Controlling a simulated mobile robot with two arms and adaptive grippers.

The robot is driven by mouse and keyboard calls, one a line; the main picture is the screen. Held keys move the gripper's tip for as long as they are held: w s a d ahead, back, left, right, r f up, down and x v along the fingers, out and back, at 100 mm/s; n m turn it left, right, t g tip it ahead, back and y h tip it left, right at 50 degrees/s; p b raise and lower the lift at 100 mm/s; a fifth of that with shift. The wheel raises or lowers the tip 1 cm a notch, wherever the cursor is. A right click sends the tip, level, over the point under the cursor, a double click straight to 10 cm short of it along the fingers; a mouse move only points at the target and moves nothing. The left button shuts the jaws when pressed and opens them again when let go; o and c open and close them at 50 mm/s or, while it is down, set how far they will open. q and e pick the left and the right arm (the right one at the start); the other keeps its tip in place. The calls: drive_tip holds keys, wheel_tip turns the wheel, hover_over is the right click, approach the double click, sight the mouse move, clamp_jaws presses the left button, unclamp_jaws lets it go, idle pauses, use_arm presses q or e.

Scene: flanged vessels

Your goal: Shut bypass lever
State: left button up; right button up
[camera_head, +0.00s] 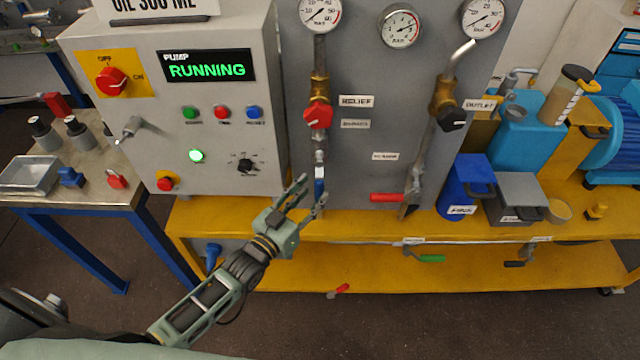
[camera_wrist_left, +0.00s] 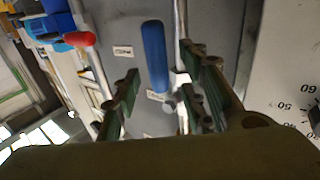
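A blue lever handle (camera_head: 319,186) hangs on the pipe below the red relief valve knob; I take it for the bypass lever, but the nearby label is too small to read surely. My left gripper (camera_head: 313,189) is open at this handle, its fingers pointing up and right toward the panel. In the left wrist view the blue handle (camera_wrist_left: 154,55) shows between the two spread fingers (camera_wrist_left: 162,98), apart from both. How deep it sits between them I cannot tell. My right gripper is not in view.
A red lever (camera_head: 386,197) sits to the right on the panel, also in the wrist view (camera_wrist_left: 78,39). The red relief knob (camera_head: 318,115) is above. The control box (camera_head: 190,130) stands close on the left. The yellow bench (camera_head: 350,224) runs below.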

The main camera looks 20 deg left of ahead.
sight(317, 191)
use_arm(q)
drive_tip(key=x, duration=0.2)
drive_tip(key=shift+w+d, duration=0.2)
drive_tip(key=shift+w, duration=0.1)
drive_tip(key=shift+w+d, duration=0.15)
drive_tip(key=shift+w, duration=0.35)
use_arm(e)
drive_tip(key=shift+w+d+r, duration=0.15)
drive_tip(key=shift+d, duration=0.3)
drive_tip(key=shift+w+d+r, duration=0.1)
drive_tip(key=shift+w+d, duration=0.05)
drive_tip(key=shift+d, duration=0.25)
use_arm(q)
drive_tip(key=shift+c, duration=0.6)
drive_tip(key=shift+f, duration=0.1)
drive_tip(key=c, duration=0.8)
clamp_jaws()
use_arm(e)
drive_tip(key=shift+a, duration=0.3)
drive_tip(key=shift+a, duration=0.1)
